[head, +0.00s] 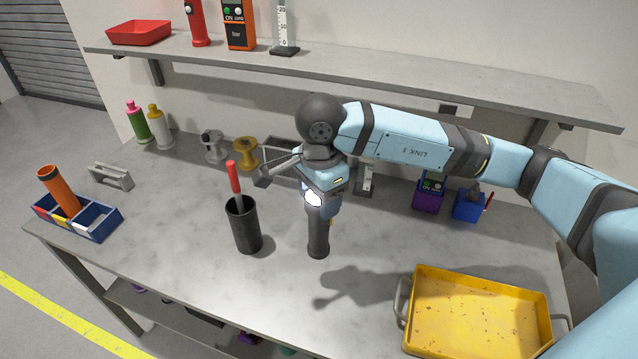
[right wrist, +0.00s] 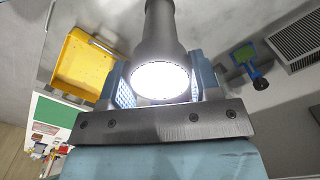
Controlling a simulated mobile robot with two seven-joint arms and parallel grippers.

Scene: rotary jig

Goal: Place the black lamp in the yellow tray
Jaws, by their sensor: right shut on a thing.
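The black lamp (head: 318,236) is a dark torch held upright, its lit end up between the jaws of my right gripper (head: 318,196). My right gripper is shut on it near the lit end. The right wrist view shows the lamp (right wrist: 160,40) between the blue finger pads of the gripper (right wrist: 160,85). I cannot tell whether its lower end touches the table. The yellow tray (head: 480,312) lies empty at the table's front right, apart from the lamp. It also shows at the upper left of the right wrist view (right wrist: 84,66). My left gripper is not in view.
A black cup (head: 244,228) with a red-handled tool stands close left of the lamp. A blue divided box (head: 88,222) holds an orange tube at the far left. A grey shelf (head: 350,72) spans the back above the table. The table between lamp and tray is clear.

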